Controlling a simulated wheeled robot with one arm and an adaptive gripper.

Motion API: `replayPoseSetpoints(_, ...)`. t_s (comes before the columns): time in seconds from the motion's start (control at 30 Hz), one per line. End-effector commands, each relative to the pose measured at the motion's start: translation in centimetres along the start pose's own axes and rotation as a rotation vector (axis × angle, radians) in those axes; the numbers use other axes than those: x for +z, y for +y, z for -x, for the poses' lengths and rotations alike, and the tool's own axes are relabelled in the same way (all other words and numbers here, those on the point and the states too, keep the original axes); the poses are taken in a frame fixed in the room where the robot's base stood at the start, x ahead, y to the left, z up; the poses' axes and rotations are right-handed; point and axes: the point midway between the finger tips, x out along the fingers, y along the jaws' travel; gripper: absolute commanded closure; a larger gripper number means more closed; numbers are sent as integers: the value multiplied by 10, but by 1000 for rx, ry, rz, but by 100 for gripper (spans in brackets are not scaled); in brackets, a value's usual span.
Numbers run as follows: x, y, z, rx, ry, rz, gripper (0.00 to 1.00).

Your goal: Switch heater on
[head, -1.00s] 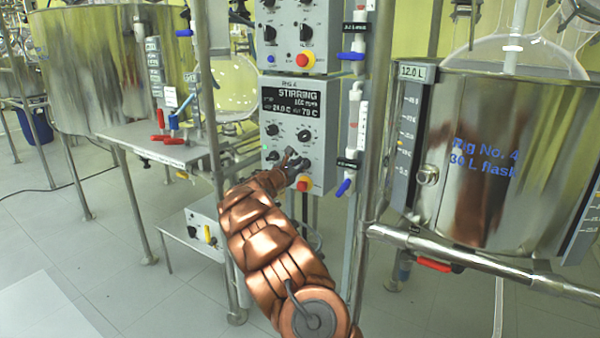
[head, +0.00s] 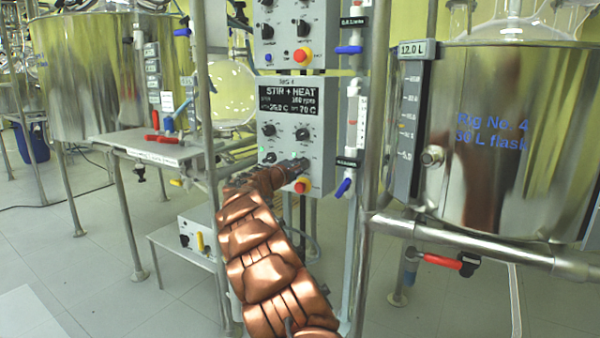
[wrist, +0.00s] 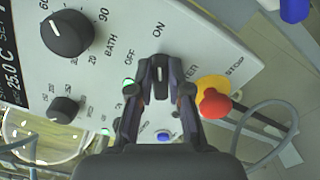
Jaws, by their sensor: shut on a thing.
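The Rig 4 control box (head: 315,140) hangs on the frame in the middle of the head view. Its display (head: 290,99) reads STIR + HEAT, 25.2 C and 70 C. My gripper (head: 300,165) is at the lower part of its panel. In the wrist view my gripper (wrist: 161,70) is shut on a small dark switch knob (wrist: 161,82), between the OFF and ON labels. The knob's white mark points up in that view, roughly towards ON. The lettering below the knob is partly hidden by the fingers.
A red stop button on a yellow base (wrist: 214,103) sits close to the right finger; it also shows in the head view (head: 302,186). The large BATH dial (wrist: 67,33) is at the upper left. A steel bath vessel (head: 500,140) stands to the right.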

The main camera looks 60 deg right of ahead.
Motion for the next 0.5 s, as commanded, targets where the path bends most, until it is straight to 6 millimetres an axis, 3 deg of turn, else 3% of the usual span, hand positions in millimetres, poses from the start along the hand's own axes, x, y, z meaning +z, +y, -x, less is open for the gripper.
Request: replayPoseSetpoints(0.5,0,-1,0,-2,0,-35,100)
